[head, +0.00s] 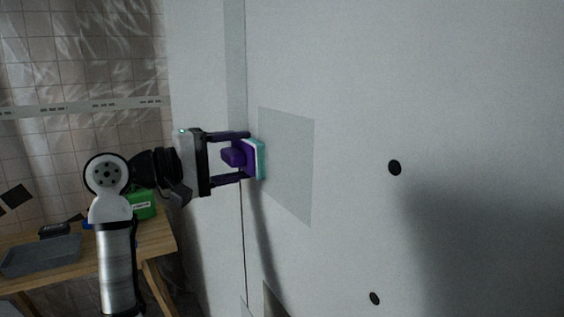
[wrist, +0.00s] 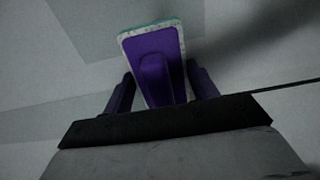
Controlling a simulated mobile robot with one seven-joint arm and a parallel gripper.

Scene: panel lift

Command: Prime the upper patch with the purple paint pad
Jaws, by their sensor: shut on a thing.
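The purple paint pad (head: 248,157) has a purple back and handle with a teal-edged pad face. My gripper (head: 241,157) is shut on its handle, with a finger on each side. The pad also shows in the wrist view (wrist: 156,58), between the two fingers of my gripper (wrist: 160,88). The upper patch (head: 288,160) is a slightly darker grey area on the pale wall panel. The pad is at the patch's left edge, its face toward the panel. I cannot tell whether it touches. The patch shows in the wrist view (wrist: 90,30) behind the pad.
Another grey patch (head: 274,300) shows low on the panel, partly cut off. Black round dots (head: 394,167) mark the panel at right. A wooden table (head: 158,240) at lower left holds a grey tray (head: 40,256) and a green box (head: 143,205).

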